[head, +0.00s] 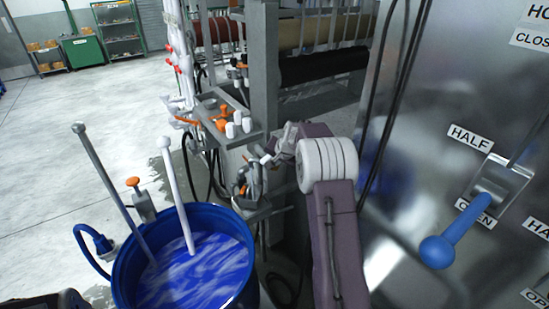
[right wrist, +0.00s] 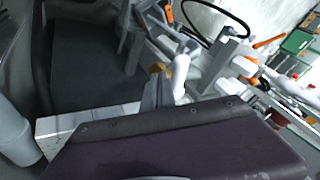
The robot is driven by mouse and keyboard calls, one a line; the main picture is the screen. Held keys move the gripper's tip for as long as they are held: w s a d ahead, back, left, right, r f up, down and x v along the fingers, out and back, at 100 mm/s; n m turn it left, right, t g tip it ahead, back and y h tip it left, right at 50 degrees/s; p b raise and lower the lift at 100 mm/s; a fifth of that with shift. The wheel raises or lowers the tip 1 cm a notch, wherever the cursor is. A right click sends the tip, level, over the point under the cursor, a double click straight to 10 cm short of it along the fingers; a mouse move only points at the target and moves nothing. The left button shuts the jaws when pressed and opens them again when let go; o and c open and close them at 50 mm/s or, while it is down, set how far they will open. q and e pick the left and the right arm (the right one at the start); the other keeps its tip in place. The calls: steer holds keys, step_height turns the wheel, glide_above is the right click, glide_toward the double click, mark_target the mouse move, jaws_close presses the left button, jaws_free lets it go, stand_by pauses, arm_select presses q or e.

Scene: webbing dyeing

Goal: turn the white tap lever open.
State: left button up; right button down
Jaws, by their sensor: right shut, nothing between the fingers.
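The white tap lever (right wrist: 181,74) shows in the right wrist view as a short, rounded white handle beside a brass-coloured part. In the head view it is a small white piece (head: 267,159) low on the grey pipework, partly crowded by other fittings. My right gripper (head: 279,146) is at the pipework, close to the lever. In the right wrist view its grey fingers (right wrist: 160,92) are shut and empty, right beside the lever; I cannot tell whether they touch it. My left gripper is not in view.
A blue tub (head: 126,262) of swirling blue liquid with two upright rods stands at lower left. A grey tray (head: 240,140) with orange and white knobs is above the pipework. A metal panel (head: 420,130) with a blue lever (head: 452,234) stands at right. Black hoses hang nearby.

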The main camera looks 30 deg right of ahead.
steer(key=shift+w+a, duration=0.15)
steer(key=shift+w, duration=0.15)
steer(key=shift+w+a+r+p, duration=0.15)
steer(key=shift+w+a+p, duration=0.45)
steer(key=shift+a+p, duration=0.45)
steer(key=shift+d, duration=0.1)
steer(key=shift+s+f, duration=0.1)
steer(key=shift+f, duration=0.15)
